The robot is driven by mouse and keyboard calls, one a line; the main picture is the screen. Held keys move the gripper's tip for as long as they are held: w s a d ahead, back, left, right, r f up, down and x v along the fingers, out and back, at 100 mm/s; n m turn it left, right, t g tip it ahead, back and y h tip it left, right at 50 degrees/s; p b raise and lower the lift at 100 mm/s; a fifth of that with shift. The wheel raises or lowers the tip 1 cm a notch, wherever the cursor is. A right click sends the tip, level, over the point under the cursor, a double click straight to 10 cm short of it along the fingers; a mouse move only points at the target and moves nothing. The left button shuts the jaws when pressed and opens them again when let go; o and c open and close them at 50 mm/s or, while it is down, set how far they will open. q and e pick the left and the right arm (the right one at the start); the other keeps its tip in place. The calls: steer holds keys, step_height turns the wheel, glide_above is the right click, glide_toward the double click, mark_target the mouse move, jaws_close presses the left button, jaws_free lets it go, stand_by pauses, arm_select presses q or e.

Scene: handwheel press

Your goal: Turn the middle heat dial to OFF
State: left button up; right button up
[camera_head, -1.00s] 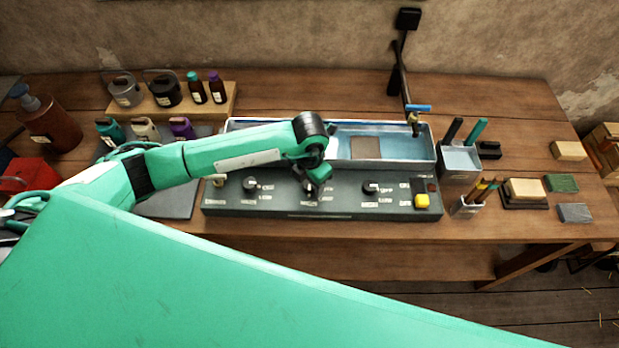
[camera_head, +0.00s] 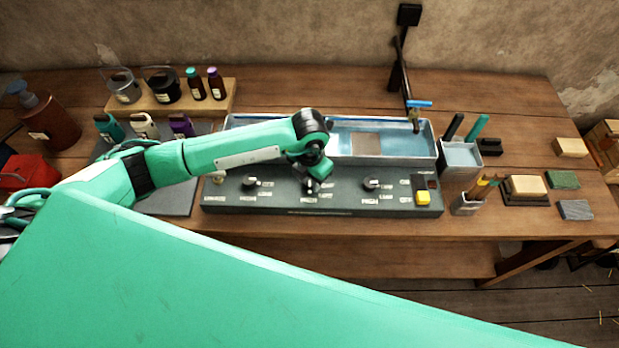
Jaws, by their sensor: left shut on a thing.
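The dark control panel (camera_head: 290,205) lies along the front of the bench with three heat dials in a row. The left dial (camera_head: 249,183) and the right dial (camera_head: 371,183) are in plain view. The middle dial (camera_head: 309,187) is mostly hidden under my left gripper (camera_head: 310,183). My left gripper points down and is shut on the middle dial. The dial's pointer and its setting cannot be made out. My right gripper is not in view.
A long metal tray of water (camera_head: 432,150) with a blue-handled tap (camera_head: 418,105) stands behind the panel. A yellow button (camera_head: 422,198) is at the panel's right end. Bottles and jars on a wooden stand (camera_head: 229,98) are at the back left. A tool cup (camera_head: 466,204) stands right of the panel.

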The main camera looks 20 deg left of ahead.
arm_select(q)
steer(key=n+b, duration=0.2)
steer(key=n, duration=0.2)
steer(key=shift+f, duration=0.1)
steer(key=n+b, duration=0.2)
steer(key=n, duration=0.2)
steer(key=shift+n, duration=0.3)
steer(key=n, duration=0.3)
steer(key=shift+n+b, duration=0.3)
steer(key=shift+b, duration=0.05)
steer(key=shift+r+n, duration=0.2)
steer(key=shift+n, duration=2.1)
steer(key=shift+w, duration=0.1)
steer(key=o, duration=1)
steer(key=shift+c, duration=0.2)
